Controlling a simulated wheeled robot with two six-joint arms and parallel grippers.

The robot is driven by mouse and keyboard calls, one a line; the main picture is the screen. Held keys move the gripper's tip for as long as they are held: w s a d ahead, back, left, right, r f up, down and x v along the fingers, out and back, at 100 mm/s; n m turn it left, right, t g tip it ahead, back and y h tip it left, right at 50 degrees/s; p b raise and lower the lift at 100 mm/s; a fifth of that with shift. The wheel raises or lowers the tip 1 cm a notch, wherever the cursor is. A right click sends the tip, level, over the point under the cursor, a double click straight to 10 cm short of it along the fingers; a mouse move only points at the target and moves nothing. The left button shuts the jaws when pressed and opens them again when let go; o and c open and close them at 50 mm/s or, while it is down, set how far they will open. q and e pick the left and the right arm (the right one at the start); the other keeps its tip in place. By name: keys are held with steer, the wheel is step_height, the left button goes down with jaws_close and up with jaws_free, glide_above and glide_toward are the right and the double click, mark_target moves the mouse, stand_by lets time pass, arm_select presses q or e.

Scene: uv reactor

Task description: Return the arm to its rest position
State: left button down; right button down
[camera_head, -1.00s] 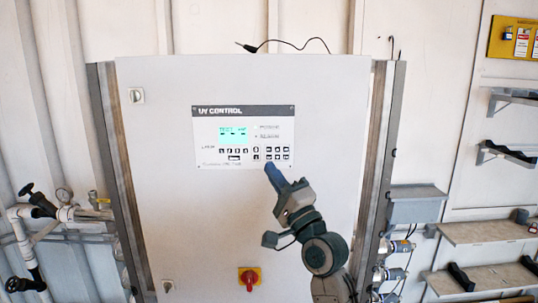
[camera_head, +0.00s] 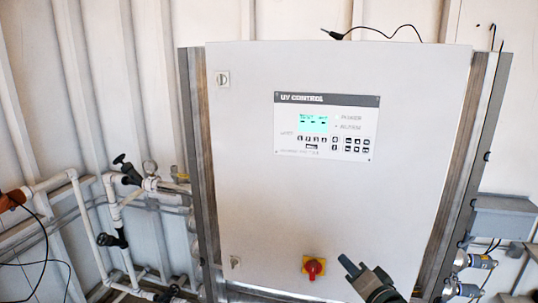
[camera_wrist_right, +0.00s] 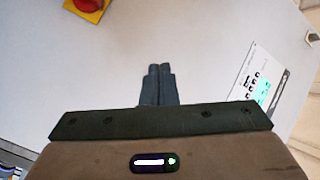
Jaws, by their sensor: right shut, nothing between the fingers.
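My right gripper (camera_head: 350,268) is at the lower right of the cabinet in the head view, below the control panel and right of the red switch. Its fingers are together with nothing between them, and they also show closed in the right wrist view (camera_wrist_right: 157,85). The white UV control cabinet (camera_head: 270,205) stands ahead. Its panel (camera_head: 326,126) has a lit cyan screen and several buttons, and part of it shows at the right of the wrist view (camera_wrist_right: 255,88). My left gripper is in neither view.
A red rotary switch on a yellow plate (camera_head: 314,267) sticks out low on the cabinet. White pipes with black valves (camera_head: 122,200) run at the left. A grey box (camera_head: 503,218) and fittings sit at the right. A loose black cable (camera_head: 375,28) lies on top.

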steer(key=s+d+f+n+g+h, duration=0.1)
steer(key=s+f+n+g, duration=0.15)
steer(key=s+f, duration=0.45)
steer(key=s+d+f+n+g+h, duration=0.2)
steer(key=s+f+g, duration=0.3)
steer(key=f, duration=0.4)
steer(key=s+d+f+n+g+h, duration=0.25)
steer(key=s+f, duration=0.25)
steer(key=s, duration=0.5)
steer(key=s+d+f+n+g+h, duration=0.1)
steer(key=s+d+f+n+g, duration=0.3)
steer(key=s, duration=0.7)
step_height(320, 180, down, 33)
steer(key=m+b, duration=0.3)
steer(key=s+d+f+g+b, duration=0.1)
steer(key=s+d+f+b, duration=0.1)
steer(key=s+f, duration=1.6)
step_height(320, 180, down, 4)
steer(key=shift+f+y, duration=0.1)
steer(key=shift+y, duration=0.25)
